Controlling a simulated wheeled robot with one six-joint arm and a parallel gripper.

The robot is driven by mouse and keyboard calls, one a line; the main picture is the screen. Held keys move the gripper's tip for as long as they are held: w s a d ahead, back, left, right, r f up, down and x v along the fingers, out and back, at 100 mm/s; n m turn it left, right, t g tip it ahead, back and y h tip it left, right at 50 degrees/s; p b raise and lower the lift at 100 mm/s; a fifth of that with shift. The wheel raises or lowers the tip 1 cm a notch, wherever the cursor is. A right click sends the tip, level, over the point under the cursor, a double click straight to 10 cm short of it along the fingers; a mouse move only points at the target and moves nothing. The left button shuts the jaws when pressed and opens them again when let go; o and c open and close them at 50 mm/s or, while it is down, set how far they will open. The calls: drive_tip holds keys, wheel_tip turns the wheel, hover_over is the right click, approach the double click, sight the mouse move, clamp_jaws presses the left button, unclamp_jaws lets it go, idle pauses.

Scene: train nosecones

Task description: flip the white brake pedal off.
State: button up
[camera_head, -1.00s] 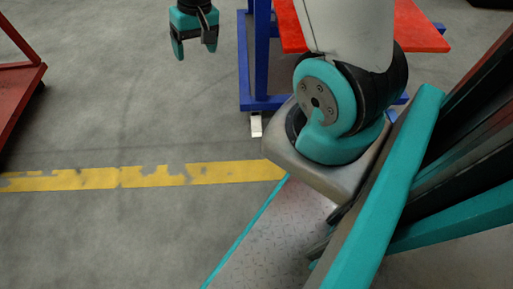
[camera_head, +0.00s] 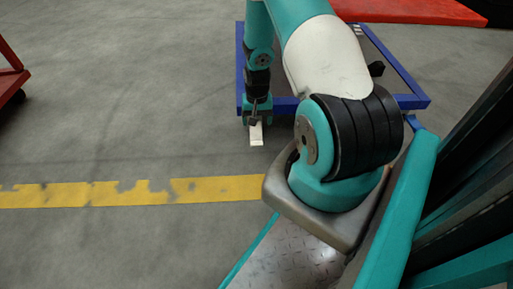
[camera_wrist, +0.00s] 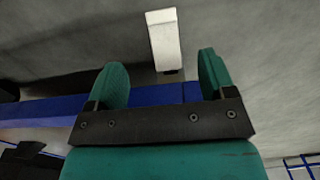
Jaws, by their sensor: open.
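The white brake pedal (camera_head: 256,134) sticks out near the floor at the front left corner of the blue cart frame (camera_head: 285,104). In the wrist view the pedal (camera_wrist: 164,40) shows beyond and between the two teal fingertips. My gripper (camera_head: 257,118) hangs down just above and behind the pedal in the head view. It also shows in the wrist view (camera_wrist: 160,75), with its fingers apart and nothing between them but the pedal's near end close by. I cannot tell whether it touches the pedal.
A red cart (camera_head: 10,75) stands at the far left. The grey floor between them is clear, with a worn yellow line (camera_head: 130,192) across it.

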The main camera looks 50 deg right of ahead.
sight(257, 143)
wheel_tip(257, 143, down, 13)
drive_tip(key=b, duration=0.6)
drive_tip(key=shift+r+b, duration=0.2)
drive_tip(key=shift+b, duration=0.1)
